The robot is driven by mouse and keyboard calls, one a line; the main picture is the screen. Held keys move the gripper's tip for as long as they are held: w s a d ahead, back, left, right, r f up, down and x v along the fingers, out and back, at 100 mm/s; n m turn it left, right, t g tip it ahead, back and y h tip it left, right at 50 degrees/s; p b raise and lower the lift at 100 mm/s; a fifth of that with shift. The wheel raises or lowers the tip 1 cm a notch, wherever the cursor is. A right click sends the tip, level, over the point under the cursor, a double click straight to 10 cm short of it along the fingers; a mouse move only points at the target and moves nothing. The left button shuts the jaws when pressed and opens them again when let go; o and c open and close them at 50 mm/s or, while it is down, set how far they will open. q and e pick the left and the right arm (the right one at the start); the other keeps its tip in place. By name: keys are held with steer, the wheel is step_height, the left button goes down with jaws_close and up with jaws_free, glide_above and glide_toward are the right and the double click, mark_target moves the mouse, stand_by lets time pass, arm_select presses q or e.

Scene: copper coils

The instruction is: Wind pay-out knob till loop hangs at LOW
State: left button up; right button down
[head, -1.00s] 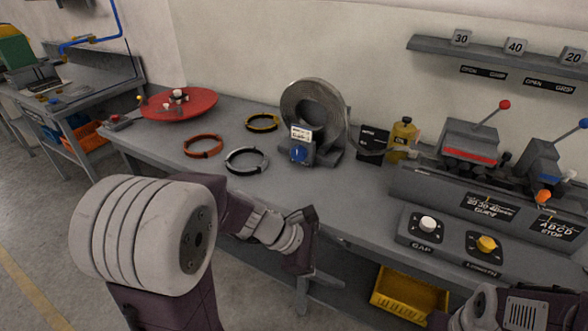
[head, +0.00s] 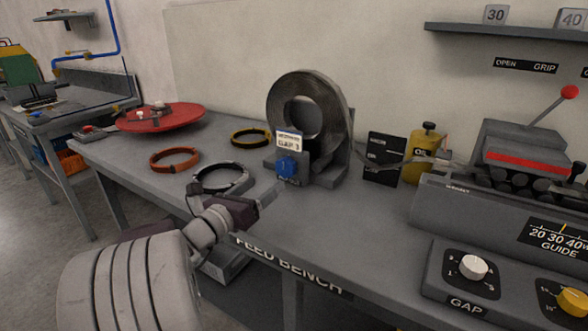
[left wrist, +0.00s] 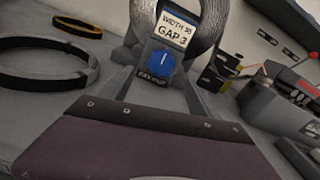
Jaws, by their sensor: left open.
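The blue pay-out knob (head: 287,167) is on a small grey housing in front of the upright steel coil (head: 278,112). In the left wrist view the knob (left wrist: 160,63) has a pale pointer mark near vertical, above a PAY-OUT label. A card (left wrist: 175,32) above it reads WIDTH 30, GAP 3. My left gripper (head: 262,196) is open and empty, short of the knob and pointing towards it. A strip (head: 395,163) runs from the coil side past a black board (head: 383,170); the board's marks are too small to read. My right gripper is out of view.
A black-and-silver ring (head: 222,190), an orange ring (head: 175,169) and a yellow ring (head: 250,147) lie left of the coil. A red turntable (head: 190,117) is further left. A yellow oil can (head: 413,170) and the guide machine (head: 470,222) stand to the right.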

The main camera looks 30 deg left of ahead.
mark_target(284, 170)
arm_select(q)
steer(key=shift+s+r, duration=0.1)
steer(key=w, duration=0.2)
steer(key=w+b, duration=0.1)
steer(key=w, duration=0.4)
steer(key=shift+w+d, duration=0.35)
steer(key=shift+w, duration=0.05)
steer(key=shift+w+b, duration=0.3)
steer(key=shift+w, duration=0.2)
steer(key=c, duration=1.4)
steer(key=shift+f+m+b, duration=0.25)
steer(key=shift+m+b, duration=0.35)
steer(key=shift+b, duration=0.3)
steer(key=shift+o, duration=0.2)
steer(key=m+b, duration=0.6)
steer(key=b, duration=0.2)
steer(key=shift+m, duration=0.3)
steer(key=shift+r+m+b, duration=0.15)
steer(key=shift+m+b, duration=1.35)
steer(key=shift+b, duration=0.2)
